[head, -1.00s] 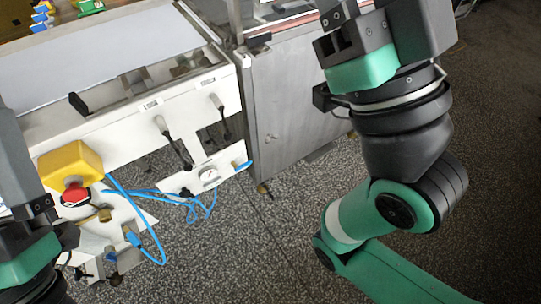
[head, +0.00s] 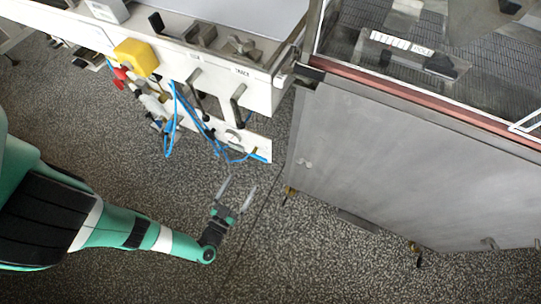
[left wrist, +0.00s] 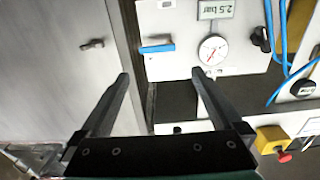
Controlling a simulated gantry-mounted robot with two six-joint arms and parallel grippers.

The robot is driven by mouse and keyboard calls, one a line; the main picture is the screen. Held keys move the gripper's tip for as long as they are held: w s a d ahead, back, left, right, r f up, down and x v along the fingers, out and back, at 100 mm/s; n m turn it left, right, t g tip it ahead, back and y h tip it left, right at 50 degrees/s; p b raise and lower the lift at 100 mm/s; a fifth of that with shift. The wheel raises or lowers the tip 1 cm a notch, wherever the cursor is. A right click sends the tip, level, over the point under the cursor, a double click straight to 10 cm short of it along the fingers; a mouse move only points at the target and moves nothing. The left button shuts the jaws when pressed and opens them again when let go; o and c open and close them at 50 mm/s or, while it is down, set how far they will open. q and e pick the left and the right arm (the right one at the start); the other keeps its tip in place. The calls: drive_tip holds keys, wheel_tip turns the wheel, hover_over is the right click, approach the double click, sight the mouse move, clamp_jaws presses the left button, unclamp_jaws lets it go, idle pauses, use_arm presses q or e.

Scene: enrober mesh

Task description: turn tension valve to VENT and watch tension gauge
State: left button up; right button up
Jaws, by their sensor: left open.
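The round white tension gauge (left wrist: 213,49) is on a white panel in the left wrist view, with a display (left wrist: 215,10) above it reading 2.5 bar. A blue lever handle (left wrist: 157,48) lies sideways on the same panel, left of the gauge; I cannot tell whether it is the tension valve, and no VENT mark is legible. In the head view the gauge (head: 232,136) and blue handle (head: 262,157) are small. My left gripper (head: 239,184) is open and empty, below and apart from the panel; its fingers (left wrist: 160,75) point toward the panel. My right gripper is out of view.
A black knob (left wrist: 261,38) and blue hoses (head: 190,105) are beside the gauge. Black levers (head: 238,92) hang above the panel. A yellow box (head: 136,57) with a red button is at left. A grey metal cabinet (head: 400,170) stands at right. Floor below is clear.

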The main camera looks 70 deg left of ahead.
sight(258, 158)
use_arm(q)
drive_tip(key=b+x, duration=0.4)
drive_tip(key=x, duration=0.6)
drive_tip(key=shift+w+a+f, duration=0.1)
drive_tip(key=shift+w, duration=0.35)
drive_tip(key=shift+w+a, duration=0.3)
drive_tip(key=shift+w, duration=0.05)
drive_tip(key=c, duration=1.1)
drive_tip(key=shift+o, duration=0.2)
